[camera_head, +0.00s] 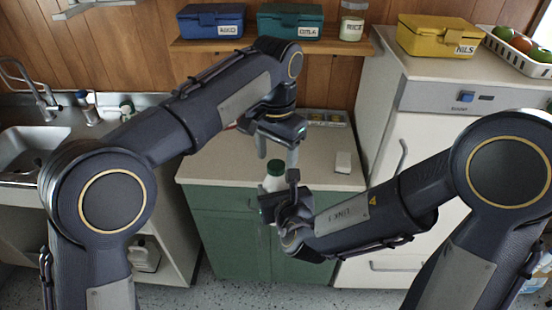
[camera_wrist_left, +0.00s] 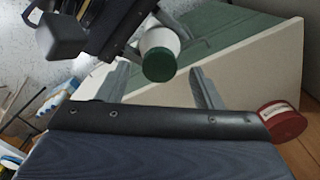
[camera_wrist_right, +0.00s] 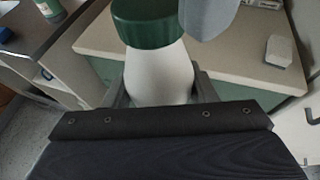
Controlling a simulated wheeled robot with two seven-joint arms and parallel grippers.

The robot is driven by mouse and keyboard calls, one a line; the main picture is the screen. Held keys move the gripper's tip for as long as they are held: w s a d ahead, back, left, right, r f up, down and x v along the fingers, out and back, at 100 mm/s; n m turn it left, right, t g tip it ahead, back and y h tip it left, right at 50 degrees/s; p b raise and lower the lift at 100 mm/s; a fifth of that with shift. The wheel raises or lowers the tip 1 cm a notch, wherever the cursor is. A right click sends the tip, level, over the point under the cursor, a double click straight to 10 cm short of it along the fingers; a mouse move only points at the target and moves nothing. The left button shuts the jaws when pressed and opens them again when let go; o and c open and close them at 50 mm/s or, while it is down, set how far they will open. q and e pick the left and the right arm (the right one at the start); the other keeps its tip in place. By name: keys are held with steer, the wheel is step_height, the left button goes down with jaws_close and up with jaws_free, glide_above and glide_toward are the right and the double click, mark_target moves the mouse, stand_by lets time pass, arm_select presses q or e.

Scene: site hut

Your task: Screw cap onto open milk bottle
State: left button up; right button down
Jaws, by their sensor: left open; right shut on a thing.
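The white milk bottle (camera_head: 271,185) is held upright in front of the counter edge. A green cap (camera_head: 275,168) sits on its top; I cannot tell how tightly. My right gripper (camera_head: 274,200) is shut on the bottle, and the right wrist view shows the bottle body (camera_wrist_right: 158,78) between its fingers, with the cap (camera_wrist_right: 146,24) above. My left gripper (camera_head: 278,150) is open just above the cap, fingers pointing down. In the left wrist view the cap (camera_wrist_left: 159,64) lies roughly between the fingertips (camera_wrist_left: 161,82), apart from both.
The counter (camera_head: 210,165) over green cabinets lies behind the bottle, mostly clear. A white block (camera_head: 343,162) and a tray of small items (camera_head: 325,118) stand on it. A red round container (camera_wrist_left: 284,122) shows in the left wrist view. The sink (camera_head: 22,160) is left, a white appliance (camera_head: 425,125) right.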

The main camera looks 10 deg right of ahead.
arm_select(q)
step_height(320, 180, up, 5)
steer(key=shift+r, duration=0.45)
steer(key=shift+a, duration=0.1)
steer(key=s+a+n+t+h, duration=0.1)
steer(key=s+a+n+h, duration=0.15)
steer(key=a, duration=0.85)
steer(key=s+a+n+t+h, duration=0.15)
steer(key=s+a, duration=0.25)
steer(key=a, duration=0.8)
steer(key=s+a+f+n+t, duration=0.1)
steer(key=s+a+f+n, duration=0.2)
steer(key=s+f, duration=0.4)
steer(key=s+a+f+n+t, duration=0.2)
steer(key=s+f, duration=0.4)
steer(key=s, duration=0.4)
steer(key=shift+a+f+n, duration=0.35)
steer(key=shift+a+n, duration=0.3)
steer(key=shift+n, duration=0.55)
